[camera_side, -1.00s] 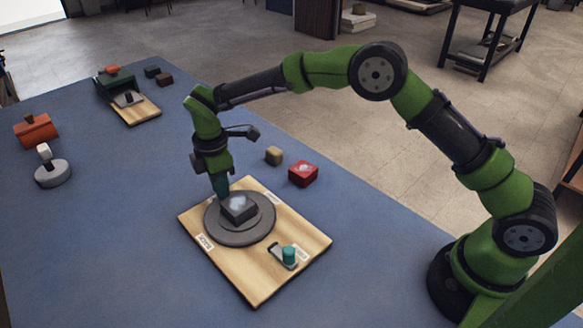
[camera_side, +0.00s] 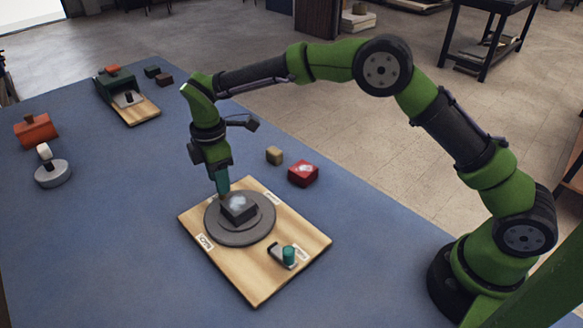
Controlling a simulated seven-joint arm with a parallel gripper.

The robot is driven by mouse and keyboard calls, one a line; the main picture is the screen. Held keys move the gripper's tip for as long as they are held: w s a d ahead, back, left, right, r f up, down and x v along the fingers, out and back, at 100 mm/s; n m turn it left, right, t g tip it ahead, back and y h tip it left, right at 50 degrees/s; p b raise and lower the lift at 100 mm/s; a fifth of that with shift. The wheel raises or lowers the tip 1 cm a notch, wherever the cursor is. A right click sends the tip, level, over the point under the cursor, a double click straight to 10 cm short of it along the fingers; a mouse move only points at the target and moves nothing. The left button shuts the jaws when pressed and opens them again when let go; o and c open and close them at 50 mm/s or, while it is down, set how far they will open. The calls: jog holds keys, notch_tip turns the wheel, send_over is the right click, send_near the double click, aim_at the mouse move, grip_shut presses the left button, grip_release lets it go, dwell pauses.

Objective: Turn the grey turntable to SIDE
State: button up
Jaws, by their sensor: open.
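The grey turntable (camera_side: 228,235) is a round disc on a wooden board (camera_side: 258,283). A dark grey block (camera_side: 238,209) with a pale patch on top sits at its middle. White labels stand around the disc: one at the left (camera_side: 205,242), one at the back right (camera_side: 272,197) and one at the lower right (camera_side: 302,254); their words are too small to read. A teal knob (camera_side: 289,254) in a grey bracket stands on the board's right part. My gripper (camera_side: 222,190) points down just behind the block, open; I cannot tell whether it touches it.
A red box (camera_side: 303,173) and a tan block (camera_side: 274,155) lie behind the board. At the far left are an orange box (camera_side: 36,130), a grey round stand (camera_side: 53,174) and a green box (camera_side: 116,86) with a wooden board. The blue tabletop (camera_side: 110,240) left of the turntable is clear.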

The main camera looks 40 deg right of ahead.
notch_tip(320, 180, up, 14)
jog(key=shift+r, duration=0.2)
dwell(0.4)
jog(key=s+d+r+m+t+y, duration=0.1)
jog(key=s+d+m+t, duration=0.2)
jog(key=s+d+m, duration=0.6)
jog(key=s+d+r+m+t+y, duration=0.1)
jog(key=s+d+m+t, duration=0.3)
jog(key=s+d+m, duration=0.5)
jog(key=s+m, duration=0.1)
jog(key=s, duration=0.8)
jog(key=shift+d+r+m, duration=0.3)
jog(key=shift+d+m, duration=0.1)
